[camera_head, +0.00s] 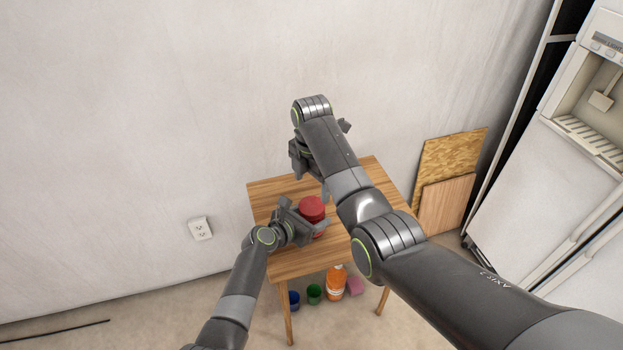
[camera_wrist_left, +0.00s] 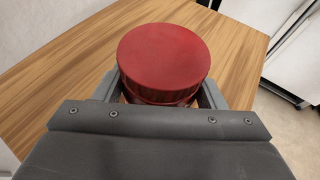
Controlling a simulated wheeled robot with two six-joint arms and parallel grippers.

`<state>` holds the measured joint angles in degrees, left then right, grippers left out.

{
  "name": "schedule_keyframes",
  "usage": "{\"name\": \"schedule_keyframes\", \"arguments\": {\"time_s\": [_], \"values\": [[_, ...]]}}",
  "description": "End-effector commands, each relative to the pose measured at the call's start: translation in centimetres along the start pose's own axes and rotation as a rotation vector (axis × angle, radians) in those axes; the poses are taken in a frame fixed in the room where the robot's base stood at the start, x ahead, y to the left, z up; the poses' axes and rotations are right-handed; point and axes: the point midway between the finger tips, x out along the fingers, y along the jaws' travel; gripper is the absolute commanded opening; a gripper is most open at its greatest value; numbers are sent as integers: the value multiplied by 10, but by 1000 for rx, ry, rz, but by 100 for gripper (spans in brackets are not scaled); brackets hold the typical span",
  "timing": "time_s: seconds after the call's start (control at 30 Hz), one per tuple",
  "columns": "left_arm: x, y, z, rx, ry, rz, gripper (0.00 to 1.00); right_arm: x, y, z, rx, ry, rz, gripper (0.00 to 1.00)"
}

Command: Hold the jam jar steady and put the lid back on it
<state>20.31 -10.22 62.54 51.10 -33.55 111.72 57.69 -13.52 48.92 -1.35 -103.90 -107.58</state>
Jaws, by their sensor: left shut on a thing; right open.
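The jam jar (camera_head: 319,234) stands on the wooden table (camera_head: 272,266), mostly hidden under a round red lid (camera_head: 312,207). My left gripper (camera_head: 307,217) is shut around the jar from the left. In the left wrist view the lid (camera_wrist_left: 163,55) is a flat red disc that looks level on top of the jar (camera_wrist_left: 160,97), with a grey finger on each side below it. Whether it is screwed tight I cannot tell. My right gripper (camera_head: 310,176) is open, above the table behind the jar and apart from the lid; its fingers are partly hidden by my arm.
Under the table are a blue cup (camera_head: 293,300), a green cup (camera_head: 314,293), an orange bottle (camera_head: 335,285) and a pink block (camera_head: 356,286). Boards (camera_head: 447,185) lean on the wall at the right, near a white fridge (camera_head: 545,200). The tabletop around the jar looks clear.

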Motion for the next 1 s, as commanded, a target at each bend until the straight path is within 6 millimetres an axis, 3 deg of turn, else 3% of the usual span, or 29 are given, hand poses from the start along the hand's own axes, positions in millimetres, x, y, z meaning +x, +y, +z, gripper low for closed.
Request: {"name": "schedule_keyframes", "arguments": {"time_s": [0.3,0.5,0.87,1.0], "values": [[0,-1,0,-3,-1,-3,1,50,-1,-1,0,2,-4,79],[0,-1,0,-3,-1,-3,1,68,-1,0,0,1,-3,79],[0,-1,1,-3,-1,-3,1,73,0,0,1,0,0,79],[0,-1,1,-3,-1,-3,1,73,0,0,1,0,0,64]]}}
